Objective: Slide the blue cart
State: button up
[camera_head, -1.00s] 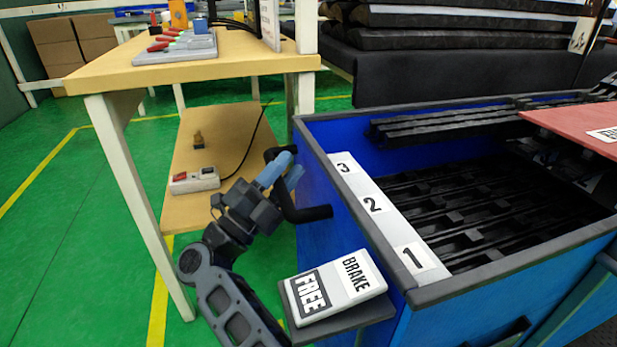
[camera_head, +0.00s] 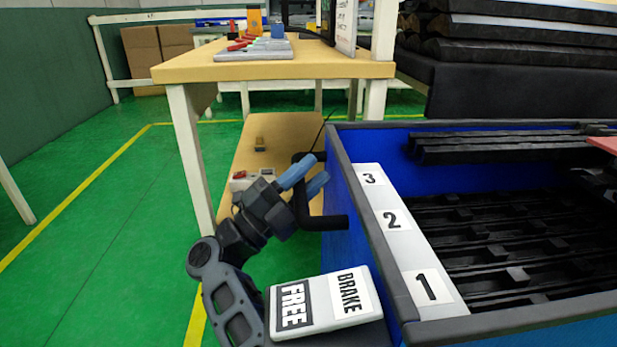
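The blue cart (camera_head: 337,195) fills the right side, a deep open box with a dark rim. A black bar handle (camera_head: 322,222) sticks out from its left wall. My gripper (camera_head: 308,177) is at this handle, with its two light blue fingers either side of the bar's upright part. The gap between the fingers looks about as wide as the bar, so they appear shut on it; the exact contact is partly hidden. A white strip (camera_head: 405,250) marked 1, 2 and 3 runs along the cart's inner left edge. A pad (camera_head: 325,302) reading FREE and BRAKE sits at its near left corner.
A wooden table (camera_head: 270,72) with a lower shelf (camera_head: 280,135) stands just beyond my gripper and the cart's left side. Black padded stacks (camera_head: 520,60) are behind the cart. Green floor (camera_head: 100,240) with yellow lines is clear at the left.

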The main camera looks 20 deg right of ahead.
jog(key=shift+v, duration=3.85)
